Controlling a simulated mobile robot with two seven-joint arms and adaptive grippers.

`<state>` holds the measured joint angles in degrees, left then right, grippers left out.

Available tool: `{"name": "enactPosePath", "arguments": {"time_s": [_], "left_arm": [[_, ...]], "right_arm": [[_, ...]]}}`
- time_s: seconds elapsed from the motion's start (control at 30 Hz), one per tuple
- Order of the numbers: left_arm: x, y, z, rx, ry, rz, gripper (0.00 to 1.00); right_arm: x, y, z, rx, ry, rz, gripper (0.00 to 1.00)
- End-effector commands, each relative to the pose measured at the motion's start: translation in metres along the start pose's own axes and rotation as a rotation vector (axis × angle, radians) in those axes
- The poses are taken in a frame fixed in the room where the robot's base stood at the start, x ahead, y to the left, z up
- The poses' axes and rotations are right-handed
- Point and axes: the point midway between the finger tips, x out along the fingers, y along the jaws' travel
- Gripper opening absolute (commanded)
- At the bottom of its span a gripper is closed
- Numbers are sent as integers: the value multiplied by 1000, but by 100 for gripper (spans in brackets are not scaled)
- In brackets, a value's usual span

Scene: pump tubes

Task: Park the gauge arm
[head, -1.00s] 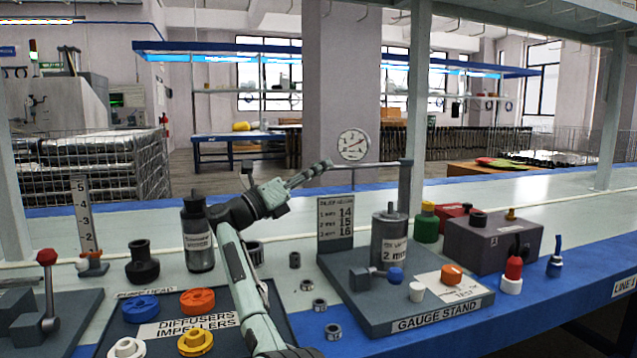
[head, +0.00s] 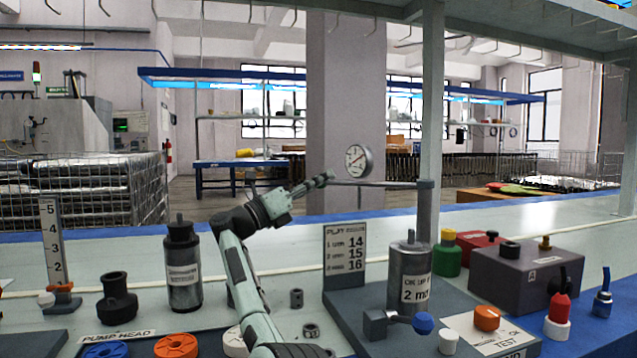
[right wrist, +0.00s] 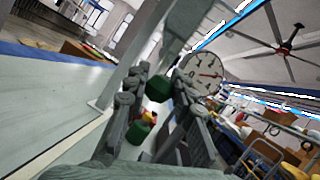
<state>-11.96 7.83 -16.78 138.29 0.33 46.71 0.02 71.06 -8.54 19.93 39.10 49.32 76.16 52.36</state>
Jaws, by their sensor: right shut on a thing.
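The gauge arm (head: 395,184) is a thin horizontal rod. It runs left from the top of the post (head: 425,210) on the gauge stand (head: 375,340). A round white gauge (head: 358,161) with a red needle stands on the rod; its dial also shows in the right wrist view (right wrist: 204,72). My right gripper (head: 326,180) is shut on the rod's free left end, above the printed placard (head: 345,255). In the right wrist view, a dark green piece (right wrist: 160,88) shows between its fingers; the exact contact is hard to make out. My left gripper is not in view.
A grey cylinder (head: 410,275) and blue-knobbed valve (head: 423,323) stand below the rod. A grey box (head: 525,275) and green canister (head: 447,257) are to the right. A dark bottle (head: 183,270) and black pump head (head: 117,300) stand left of my arm. The air around the rod looks clear.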

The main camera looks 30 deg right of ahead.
Motion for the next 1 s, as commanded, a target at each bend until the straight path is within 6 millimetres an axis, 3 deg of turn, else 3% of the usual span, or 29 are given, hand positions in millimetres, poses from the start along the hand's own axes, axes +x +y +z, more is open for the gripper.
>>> {"name": "enactPosePath", "arguments": {"time_s": [0.03, 0.37, 0.4, 0.57, 1.0], "left_arm": [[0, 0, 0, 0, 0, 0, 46], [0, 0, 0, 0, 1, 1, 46], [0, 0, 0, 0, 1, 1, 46], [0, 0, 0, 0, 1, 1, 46], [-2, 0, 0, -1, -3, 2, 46]], "right_arm": [[0, 4, -8, -5, 10, 8, 0], [1, 5, -10, -8, 13, 7, 0], [1, 5, -10, -8, 13, 6, 26], [1, 4, -10, -8, 14, 5, 46], [5, -2, 3, -3, 9, 1, 46]]}}
